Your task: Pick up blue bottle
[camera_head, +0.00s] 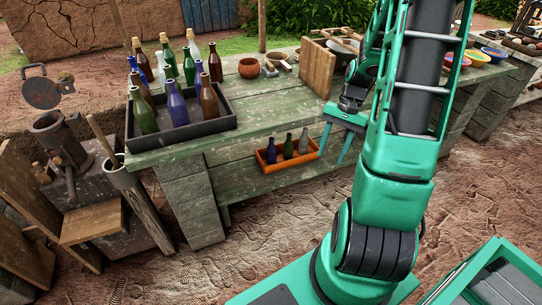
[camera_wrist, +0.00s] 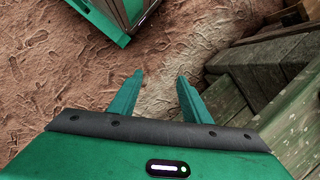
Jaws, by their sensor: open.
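A blue bottle (camera_head: 177,104) stands upright at the front of a dark tray (camera_head: 210,127) on the wooden table, among green, brown and clear bottles. Another bluish bottle (camera_head: 143,64) stands toward the tray's back. A small orange crate (camera_head: 287,159) on the lower shelf holds a dark bluish bottle (camera_head: 271,151) and greenish bottles (camera_head: 303,142). My gripper (camera_head: 331,157) is open and empty, pointing down just right of the orange crate in the head view. Its spread fingers (camera_wrist: 159,79) show over bare ground in the wrist view, with no bottle there.
The table (camera_head: 275,112) carries a clay pot (camera_head: 249,68) and an upright wooden board (camera_head: 317,68). Colourful bowls (camera_head: 478,58) stand at the right. A bucket (camera_head: 122,177) and a metal grinder (camera_head: 60,142) are at the left. Dirt ground lies clear in front.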

